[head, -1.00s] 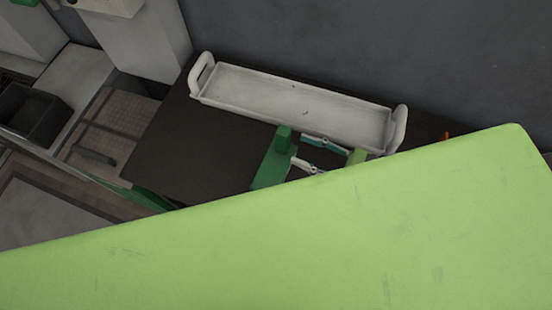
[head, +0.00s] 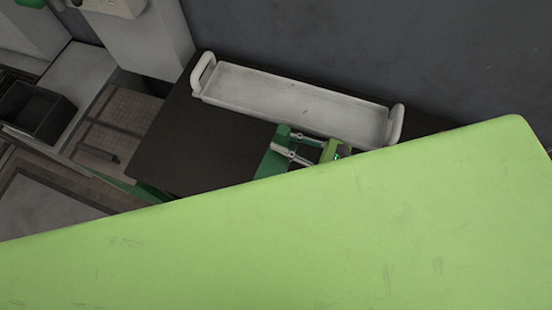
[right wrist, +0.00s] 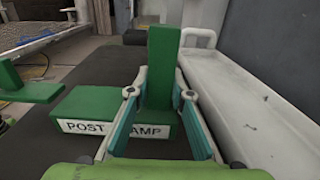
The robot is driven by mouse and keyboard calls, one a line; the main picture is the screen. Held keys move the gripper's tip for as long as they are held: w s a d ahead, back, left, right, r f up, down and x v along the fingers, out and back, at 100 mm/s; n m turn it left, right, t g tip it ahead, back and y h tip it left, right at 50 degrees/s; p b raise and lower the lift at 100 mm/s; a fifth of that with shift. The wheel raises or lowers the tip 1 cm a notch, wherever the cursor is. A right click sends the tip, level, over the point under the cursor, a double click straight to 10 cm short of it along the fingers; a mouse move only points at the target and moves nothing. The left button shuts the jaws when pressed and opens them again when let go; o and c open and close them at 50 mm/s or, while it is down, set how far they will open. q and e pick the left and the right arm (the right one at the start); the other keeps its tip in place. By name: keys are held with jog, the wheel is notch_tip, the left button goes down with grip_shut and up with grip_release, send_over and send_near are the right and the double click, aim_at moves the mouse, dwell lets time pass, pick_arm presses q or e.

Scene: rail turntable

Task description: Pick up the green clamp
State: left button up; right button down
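The green clamp (right wrist: 162,62) is a dark green block with an upright post and a low base lettered "POST CLAMP", the lettering partly hidden by a finger. It sits on the dark table top. In the head view the clamp (head: 268,165) is partly covered at its lower end. My right gripper (right wrist: 160,88) has its two teal-padded fingers apart, one on each side of the post. Contact with the post cannot be told. The right gripper also shows in the head view (head: 283,144), reaching over the clamp from the right. My left gripper is not in view.
A long white tray with handles (head: 210,88) lies behind the clamp along the wall, close to my right gripper. The dark table (head: 205,150) is clear left of the clamp. Another green piece (right wrist: 30,92) stands at the left. A large lime-green surface blocks the lower head view.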

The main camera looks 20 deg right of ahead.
jog(key=shift+r, duration=0.25)
